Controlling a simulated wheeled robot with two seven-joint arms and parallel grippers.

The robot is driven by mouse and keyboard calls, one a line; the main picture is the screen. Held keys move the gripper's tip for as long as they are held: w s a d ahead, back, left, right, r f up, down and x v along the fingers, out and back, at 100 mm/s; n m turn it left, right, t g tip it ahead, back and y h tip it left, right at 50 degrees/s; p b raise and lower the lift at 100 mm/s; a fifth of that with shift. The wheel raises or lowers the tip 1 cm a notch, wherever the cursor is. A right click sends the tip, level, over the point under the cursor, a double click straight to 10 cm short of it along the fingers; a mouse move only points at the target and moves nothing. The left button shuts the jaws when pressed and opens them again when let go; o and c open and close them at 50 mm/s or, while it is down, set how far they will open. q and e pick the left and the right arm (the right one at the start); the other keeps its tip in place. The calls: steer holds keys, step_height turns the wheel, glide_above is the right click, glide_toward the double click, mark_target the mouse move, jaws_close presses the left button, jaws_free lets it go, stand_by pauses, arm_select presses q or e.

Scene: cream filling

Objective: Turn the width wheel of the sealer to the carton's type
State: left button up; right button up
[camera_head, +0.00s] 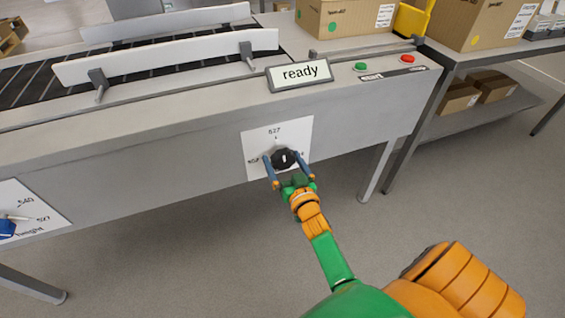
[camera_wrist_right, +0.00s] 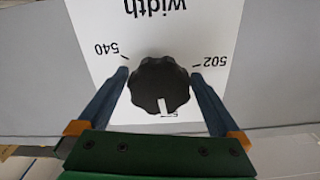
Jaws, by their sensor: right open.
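The width wheel is a black scalloped knob (camera_head: 284,160) on a white plate (camera_head: 302,130) on the sealer's front. In the right wrist view the knob (camera_wrist_right: 158,86) appears upside down with the word "width", "540" at left and "502" at right. Its white mark points down at a partly hidden number; the head view shows "527" above the knob. My right gripper (camera_head: 282,160) is open, its blue fingers (camera_wrist_right: 160,82) on either side of the knob; I cannot tell whether they touch it. The sealer's display (camera_head: 299,73) reads "ready". My left gripper is not in view.
A carton with a green dot (camera_head: 345,18) stands at the sealer's right end. A carton with a yellow dot (camera_head: 478,22) stands on the right table. Green (camera_head: 360,66) and red (camera_head: 407,58) buttons sit above the plate. A height plate (camera_head: 35,212) with a blue pointer is at left.

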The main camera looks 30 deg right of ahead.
steer(key=shift+w, duration=0.1)
steer(key=shift+c, duration=0.6)
steer(key=c, duration=1)
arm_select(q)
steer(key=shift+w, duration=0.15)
arm_select(e)
steer(key=shift+o, duration=0.2)
